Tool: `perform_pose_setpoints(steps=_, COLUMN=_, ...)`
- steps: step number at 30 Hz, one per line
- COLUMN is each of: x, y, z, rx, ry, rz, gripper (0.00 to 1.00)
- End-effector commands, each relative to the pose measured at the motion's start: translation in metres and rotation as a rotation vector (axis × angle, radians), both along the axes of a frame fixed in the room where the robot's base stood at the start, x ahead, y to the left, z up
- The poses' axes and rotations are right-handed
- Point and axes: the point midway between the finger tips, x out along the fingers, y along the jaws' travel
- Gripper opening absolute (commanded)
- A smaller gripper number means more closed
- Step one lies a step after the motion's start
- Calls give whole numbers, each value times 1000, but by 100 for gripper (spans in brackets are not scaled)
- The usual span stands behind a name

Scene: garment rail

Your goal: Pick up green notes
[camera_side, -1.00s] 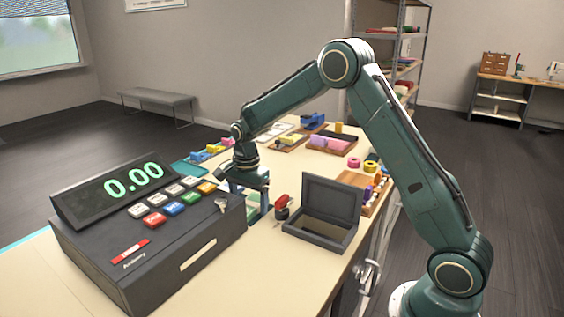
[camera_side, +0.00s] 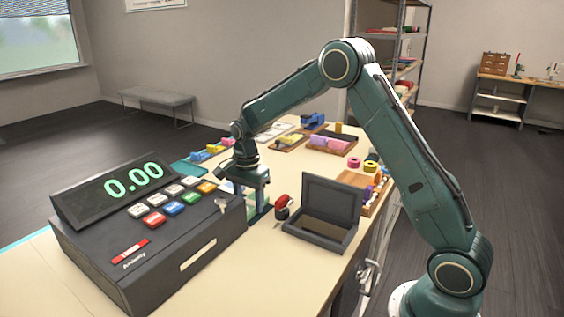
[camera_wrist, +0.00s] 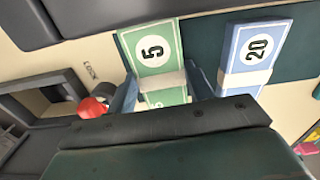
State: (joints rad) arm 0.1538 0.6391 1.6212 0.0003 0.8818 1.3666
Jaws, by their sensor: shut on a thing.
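My gripper (camera_wrist: 162,86) is shut on this bundle, with a blue finger on each side near the band. In the side view my gripper (camera_side: 257,212) points down just right of the cash register, low over the counter. The notes are mostly hidden there by the fingers and register. I cannot tell whether they touch the surface below.
Blue notes (camera_wrist: 250,55) marked 20 lie close to the right of the green ones on a dark green mat (camera_wrist: 210,42). The cash register (camera_side: 165,240) stands at the left. A red-handled item (camera_side: 283,207) and an open dark box (camera_side: 320,225) stand at the right.

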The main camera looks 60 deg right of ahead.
Motion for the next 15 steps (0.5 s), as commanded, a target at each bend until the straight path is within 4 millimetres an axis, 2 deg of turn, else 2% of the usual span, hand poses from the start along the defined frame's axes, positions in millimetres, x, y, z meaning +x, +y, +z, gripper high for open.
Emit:
perform_pose_setpoints(steps=8, x=1, y=0, z=26, rx=-1, ry=-5, rz=0, gripper=29)
perform_pose_setpoints(steps=15, x=1, y=0, z=71, rx=-1, ry=-7, rz=0, gripper=29)
